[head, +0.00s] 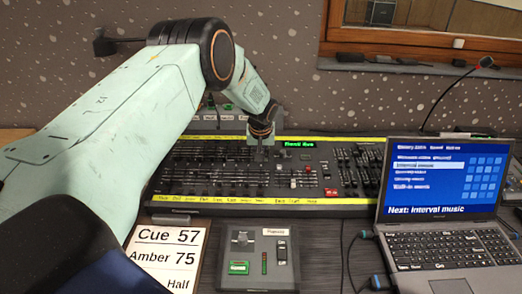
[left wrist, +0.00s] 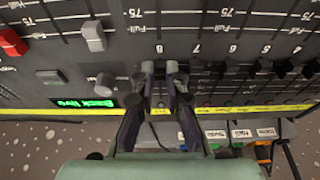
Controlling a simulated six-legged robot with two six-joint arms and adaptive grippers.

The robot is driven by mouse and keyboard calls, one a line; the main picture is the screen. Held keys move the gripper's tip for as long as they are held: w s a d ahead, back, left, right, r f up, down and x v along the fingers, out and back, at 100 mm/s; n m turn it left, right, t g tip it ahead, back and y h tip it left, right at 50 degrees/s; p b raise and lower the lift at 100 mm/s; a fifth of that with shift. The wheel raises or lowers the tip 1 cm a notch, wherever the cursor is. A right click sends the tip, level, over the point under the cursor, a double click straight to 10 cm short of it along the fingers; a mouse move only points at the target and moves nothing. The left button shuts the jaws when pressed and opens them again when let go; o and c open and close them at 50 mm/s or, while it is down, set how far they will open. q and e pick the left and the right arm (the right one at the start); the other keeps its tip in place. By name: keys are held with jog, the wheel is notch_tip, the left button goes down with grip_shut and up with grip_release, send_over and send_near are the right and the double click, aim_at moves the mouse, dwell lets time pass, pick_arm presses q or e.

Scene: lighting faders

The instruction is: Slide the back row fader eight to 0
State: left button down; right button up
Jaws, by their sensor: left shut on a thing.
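The lighting console (head: 215,199) lies on the table in the head view, with rows of black faders between yellow label strips. My left gripper (head: 262,138) reaches down onto its back part. In the left wrist view my left gripper (left wrist: 160,72) is right by the printed 8 and is shut on the fader eight knob, which the fingers mostly hide. Neighbouring black fader knobs (left wrist: 220,70) stand in a line to the right. Scale marks Full and 75 show above the 8. The exact position of fader eight cannot be read. My right gripper is in neither view.
A laptop (head: 448,243) stands at the right and a small control box (head: 258,278) at the front. A cue card (head: 165,262) reads Cue 57, Amber 75, Half. A gooseneck lamp (head: 486,62) rises behind. A grey knob (left wrist: 94,36) and green display (left wrist: 85,103) are left of the fingers.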

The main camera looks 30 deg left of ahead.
pick_arm(q)
jog(key=c, duration=1.6)
grip_release()
jog(key=shift+c, duration=0.2)
jog(key=shift+r, duration=0.1)
jog(key=shift+r+p, duration=1.05)
jog(key=shift+r, duration=0.2)
jog(key=shift+r, duration=0.25)
jog(key=v, duration=1.1)
jog(key=shift+s+r, duration=0.2)
jog(key=shift+s, duration=0.05)
